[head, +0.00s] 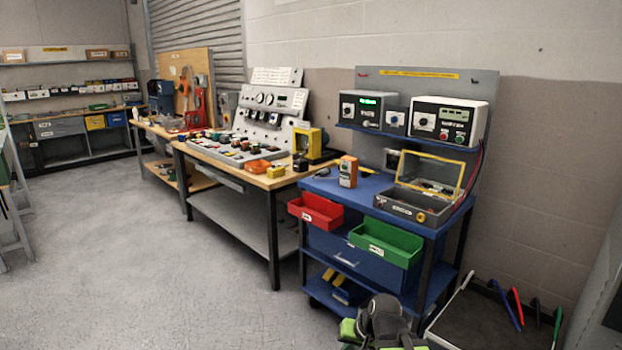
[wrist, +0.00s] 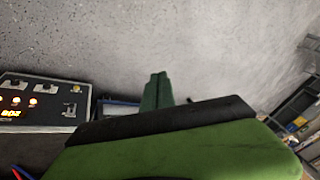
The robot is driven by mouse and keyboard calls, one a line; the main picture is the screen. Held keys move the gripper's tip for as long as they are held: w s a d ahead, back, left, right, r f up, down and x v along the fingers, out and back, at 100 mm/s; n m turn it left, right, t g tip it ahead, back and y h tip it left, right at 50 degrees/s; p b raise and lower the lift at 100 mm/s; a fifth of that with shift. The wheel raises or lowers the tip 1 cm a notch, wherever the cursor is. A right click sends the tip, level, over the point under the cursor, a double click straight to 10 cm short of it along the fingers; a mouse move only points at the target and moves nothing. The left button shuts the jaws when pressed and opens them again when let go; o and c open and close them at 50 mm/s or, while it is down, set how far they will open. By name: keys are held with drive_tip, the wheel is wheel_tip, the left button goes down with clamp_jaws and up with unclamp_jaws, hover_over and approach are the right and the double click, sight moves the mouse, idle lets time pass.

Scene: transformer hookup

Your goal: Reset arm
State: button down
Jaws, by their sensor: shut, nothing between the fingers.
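My arm (head: 385,322) shows at the bottom edge of the head view as dark grey and green parts, low in front of the blue workbench. The fingertips cannot be made out there. In the wrist view my gripper (wrist: 157,90) is green, with its narrow fingers together and nothing between them. The wide green and black body of the gripper fills the lower part of that view. The fingers touch nothing that I can see.
The blue workbench (head: 345,200) carries an open grey case (head: 405,208) and an orange meter (head: 348,172). Red (head: 316,211) and green (head: 385,243) bins jut from its front. A lit instrument (wrist: 42,102) shows left in the wrist view. Floor (head: 150,260) at left is clear.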

drive_tip(key=s+d+n+g+h+p, duration=0.1)
drive_tip(key=s+d+g+h+p, duration=0.2)
drive_tip(key=s+d, duration=0.45)
wheel_tip(320, 180, up, 15)
drive_tip(key=p, duration=1.4)
drive_tip(key=shift+a+r+g, duration=0.15)
drive_tip(key=shift+a+g, duration=0.15)
drive_tip(key=shift+a, duration=0.1)
